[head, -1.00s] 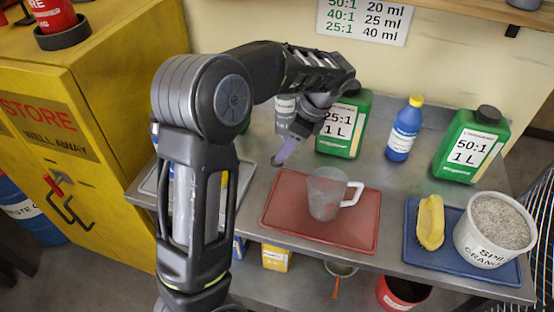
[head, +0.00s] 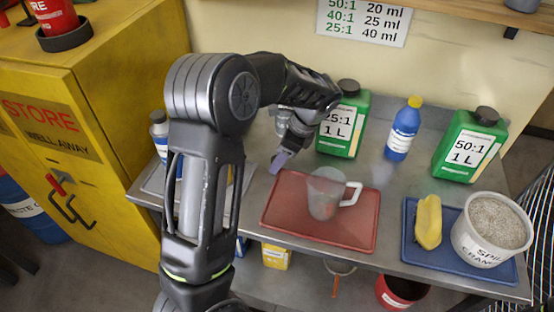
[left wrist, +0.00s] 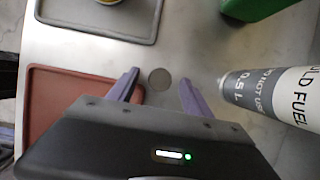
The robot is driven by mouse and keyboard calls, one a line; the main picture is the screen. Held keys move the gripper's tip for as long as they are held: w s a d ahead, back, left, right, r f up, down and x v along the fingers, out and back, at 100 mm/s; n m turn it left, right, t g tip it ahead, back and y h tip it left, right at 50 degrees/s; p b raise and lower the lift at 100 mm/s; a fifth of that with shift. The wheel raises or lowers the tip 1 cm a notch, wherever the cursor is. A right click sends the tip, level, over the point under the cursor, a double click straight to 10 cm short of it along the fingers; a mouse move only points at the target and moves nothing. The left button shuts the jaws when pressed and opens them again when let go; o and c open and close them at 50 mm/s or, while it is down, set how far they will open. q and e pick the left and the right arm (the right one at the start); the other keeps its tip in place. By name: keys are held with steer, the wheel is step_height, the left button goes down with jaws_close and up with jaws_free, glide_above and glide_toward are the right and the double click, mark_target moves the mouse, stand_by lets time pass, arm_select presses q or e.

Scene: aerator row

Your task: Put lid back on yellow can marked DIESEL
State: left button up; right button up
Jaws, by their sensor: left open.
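A small flat grey disc (left wrist: 159,78), which looks like a lid, lies on the metal bench. It sits between and beyond the fingertips of my left gripper (left wrist: 158,88) in the left wrist view. My left gripper (head: 279,162) is open and empty, low over the bench behind the red tray. In the head view I cannot make out the disc. A yellow can (head: 275,257) with a pale label stands on the lower shelf, partly under the bench edge. Its marking is too small to read, and I cannot tell whether it is the DIESEL can. My right gripper is not in view.
The red tray (head: 285,215) holds a clear jug (head: 324,193). Green jugs (head: 345,120), a blue bottle (head: 403,130) and a blue tray (head: 410,262) are to the right. A grey tray (left wrist: 72,35) is nearby.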

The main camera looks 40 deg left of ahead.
arm_select(q)
steer(key=shift+c, duration=0.4)
jaws_close()
stand_by(0.4)
